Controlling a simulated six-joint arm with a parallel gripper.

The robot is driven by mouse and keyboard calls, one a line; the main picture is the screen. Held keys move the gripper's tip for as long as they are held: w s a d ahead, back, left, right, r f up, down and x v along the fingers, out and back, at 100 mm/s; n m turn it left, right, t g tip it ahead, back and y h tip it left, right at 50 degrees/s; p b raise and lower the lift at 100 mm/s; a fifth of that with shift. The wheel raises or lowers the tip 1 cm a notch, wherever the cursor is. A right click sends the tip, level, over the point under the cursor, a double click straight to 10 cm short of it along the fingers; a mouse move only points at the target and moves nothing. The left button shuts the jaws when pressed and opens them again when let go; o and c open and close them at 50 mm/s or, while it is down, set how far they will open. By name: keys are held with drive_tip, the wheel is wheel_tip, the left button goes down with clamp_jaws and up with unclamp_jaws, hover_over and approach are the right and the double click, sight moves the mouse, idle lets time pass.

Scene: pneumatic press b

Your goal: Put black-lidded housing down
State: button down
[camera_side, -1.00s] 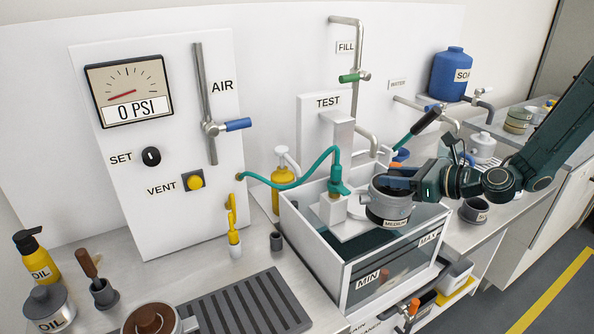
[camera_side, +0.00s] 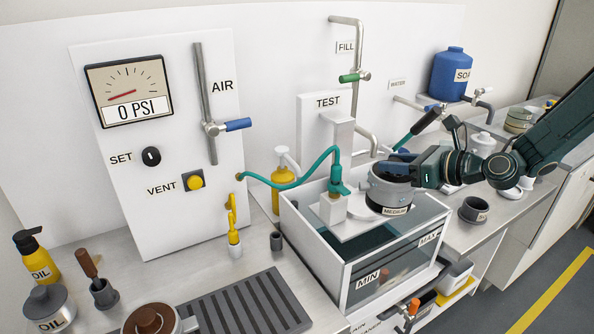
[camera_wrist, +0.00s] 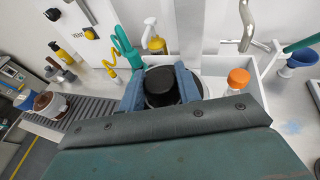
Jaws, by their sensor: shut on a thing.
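The black-lidded housing is a grey cylinder (camera_side: 388,192) with a MEDIUM label and a dark lower rim. It hangs over the water tank (camera_side: 345,295), beside the teal-hosed test fitting (camera_side: 338,182). My gripper (camera_side: 400,162) is shut on it from the right and above. In the wrist view, the black lid (camera_wrist: 160,82) lies between the blue fingers of my gripper (camera_wrist: 160,88). The housing's underside is hidden, and I cannot tell whether it touches the white plate in the tank.
A grey cup (camera_side: 473,210) stands on the counter right of the tank. A yellow bottle (camera_side: 284,177) stands behind the tank's left side.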

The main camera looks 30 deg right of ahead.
wheel_tip(320, 180, up, 16)
drive_tip(key=w+a+n+g+y, duration=0.1)
drive_tip(key=a+n+g+y, duration=0.4)
drive_tip(key=a, duration=2.5)
wheel_tip(320, 180, down, 12)
drive_tip(key=t+y, duration=0.1)
drive_tip(key=shift+a+n, duration=0.3)
drive_tip(key=shift+a, duration=0.05)
wheel_tip(320, 180, down, 16)
drive_tip(key=shift+f, duration=1.9)
